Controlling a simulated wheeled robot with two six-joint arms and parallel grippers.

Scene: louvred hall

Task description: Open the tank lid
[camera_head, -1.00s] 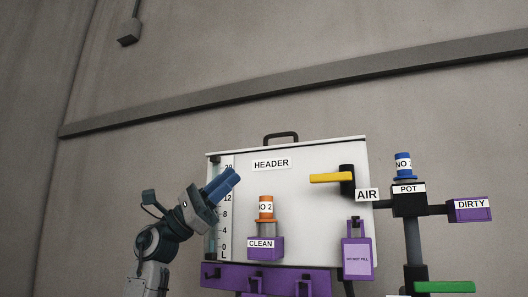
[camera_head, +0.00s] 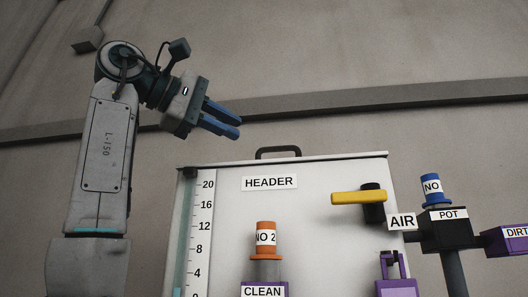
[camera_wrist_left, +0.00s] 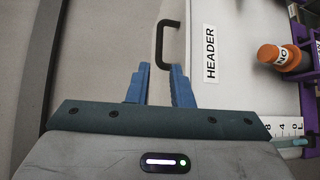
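The white tank (camera_head: 320,220) labelled HEADER stands in the middle of the head view. Its thin lid (camera_head: 340,157) lies flat along the top, shut, with a dark handle (camera_head: 278,151). My left gripper (camera_head: 239,127) is above and left of the handle, apart from it, with blue fingers pointing right and slightly down. In the left wrist view, the gripper (camera_wrist_left: 161,68) is open and empty, with a gap between its fingers. The handle (camera_wrist_left: 159,42) shows just beyond the fingertips, roughly in line with the gap. My right gripper is in neither view.
A yellow lever (camera_head: 358,198) marked AIR is on the tank's right. An orange-capped NO 2 fitting (camera_head: 266,238) sits on the front. A blue-capped pot (camera_head: 445,231) stands at right. A grey rail (camera_head: 420,98) crosses the wall behind. The space above the lid looks clear.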

